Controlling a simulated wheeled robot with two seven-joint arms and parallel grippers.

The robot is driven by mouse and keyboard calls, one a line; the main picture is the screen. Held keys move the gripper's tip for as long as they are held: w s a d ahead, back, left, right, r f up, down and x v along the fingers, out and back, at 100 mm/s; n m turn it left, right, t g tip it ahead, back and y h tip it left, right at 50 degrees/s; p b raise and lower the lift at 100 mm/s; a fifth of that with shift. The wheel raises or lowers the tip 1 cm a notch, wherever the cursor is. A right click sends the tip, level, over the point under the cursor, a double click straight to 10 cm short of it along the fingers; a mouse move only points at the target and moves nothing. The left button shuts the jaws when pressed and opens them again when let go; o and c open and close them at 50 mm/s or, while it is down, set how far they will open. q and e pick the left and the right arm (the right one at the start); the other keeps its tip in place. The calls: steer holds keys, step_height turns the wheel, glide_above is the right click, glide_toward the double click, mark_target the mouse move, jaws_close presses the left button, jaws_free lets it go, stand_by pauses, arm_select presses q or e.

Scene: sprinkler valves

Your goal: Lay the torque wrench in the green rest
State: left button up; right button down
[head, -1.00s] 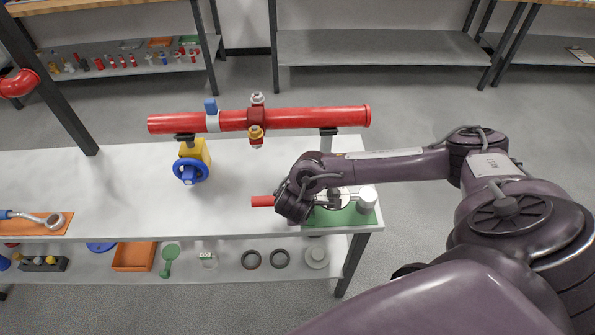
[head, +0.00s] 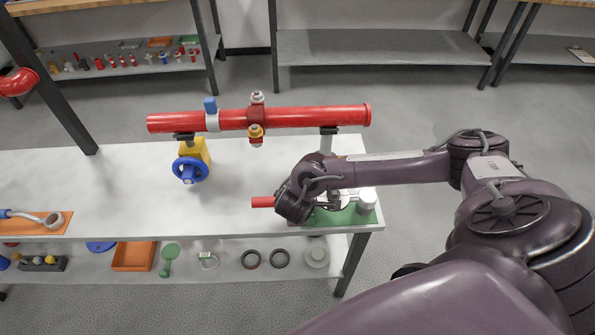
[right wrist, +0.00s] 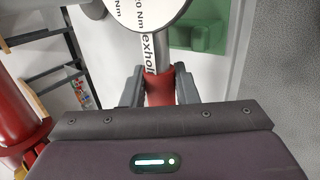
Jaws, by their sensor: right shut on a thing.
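The torque wrench has a red handle (head: 262,202) that sticks out to the left of my right gripper (head: 300,203) in the head view. In the right wrist view, my right gripper (right wrist: 159,90) is shut on the wrench's red grip (right wrist: 159,88), and its round white dial (right wrist: 146,10) lies beyond the fingers. The green rest (head: 365,217) is at the right end of the bench, partly hidden under my gripper and the wrench. A green block of it shows in the right wrist view (right wrist: 205,35). Whether the wrench touches the rest cannot be told. My left gripper is out of view.
A red pipe (head: 300,117) with fittings stands above the bench's (head: 120,180) back edge. A yellow valve with a blue handwheel (head: 190,170) stands left of my gripper. An orange mat (head: 30,228) holds another tool at far left. The bench's middle is clear.

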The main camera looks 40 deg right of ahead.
steer(key=shift+f+b, duration=0.7)
steer(key=shift+f, duration=0.15)
steer(key=c, duration=1.2)
jaws_free()
steer(key=shift+c, duration=0.2)
steer(key=shift+o, duration=0.9)
steer(key=shift+s, duration=0.1)
steer(key=p+v, duration=0.4)
steer(key=v, duration=0.3)
steer(key=shift+a+r+p, duration=0.2)
steer(key=shift+r+p, duration=0.15)
steer(key=shift+s, duration=0.1)
